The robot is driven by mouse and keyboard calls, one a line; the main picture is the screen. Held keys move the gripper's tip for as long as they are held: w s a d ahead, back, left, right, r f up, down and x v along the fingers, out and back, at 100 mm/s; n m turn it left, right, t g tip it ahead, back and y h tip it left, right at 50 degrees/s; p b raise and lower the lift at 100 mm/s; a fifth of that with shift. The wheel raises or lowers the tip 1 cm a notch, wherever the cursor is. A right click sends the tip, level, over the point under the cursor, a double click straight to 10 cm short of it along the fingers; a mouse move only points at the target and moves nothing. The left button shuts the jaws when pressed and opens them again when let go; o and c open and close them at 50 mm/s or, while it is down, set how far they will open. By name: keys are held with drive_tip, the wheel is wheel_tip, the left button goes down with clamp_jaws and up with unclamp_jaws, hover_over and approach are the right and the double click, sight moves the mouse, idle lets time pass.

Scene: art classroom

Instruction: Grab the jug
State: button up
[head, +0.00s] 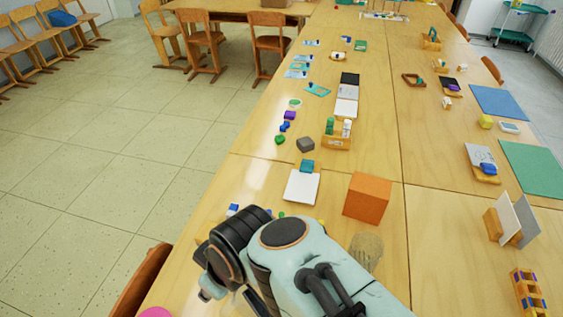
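A see-through, brownish vessel (367,252) stands on the near table, just right of my arm and in front of the orange cube. It may be the jug; my arm hides its lower part, and no handle or spout is clear. My gripper (208,292) is at the lower left of the head view, left of this vessel and apart from it. Its fingers are mostly hidden behind the wrist, so I cannot tell whether they are open or shut.
An orange cube (368,198) stands close behind the vessel. A white sheet (301,187) with a teal block lies to its left. A wooden holder with white panels (511,222) stands to the right. A chair (142,279) is at the table's left edge. Small blocks lie near my wrist.

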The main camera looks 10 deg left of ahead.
drive_tip(key=shift+w+a+f, duration=0.2)
drive_tip(key=shift+a+f, duration=0.2)
drive_tip(key=shift+f, duration=3.65)
drive_tip(key=shift+w+a+f, duration=0.15)
drive_tip(key=shift+a+f, duration=0.2)
drive_tip(key=shift+f, duration=3.7)
drive_tip(key=shift+w+a+f, duration=0.2)
drive_tip(key=shift+a+f, duration=0.2)
drive_tip(key=shift+f, duration=3.65)
clamp_jaws()
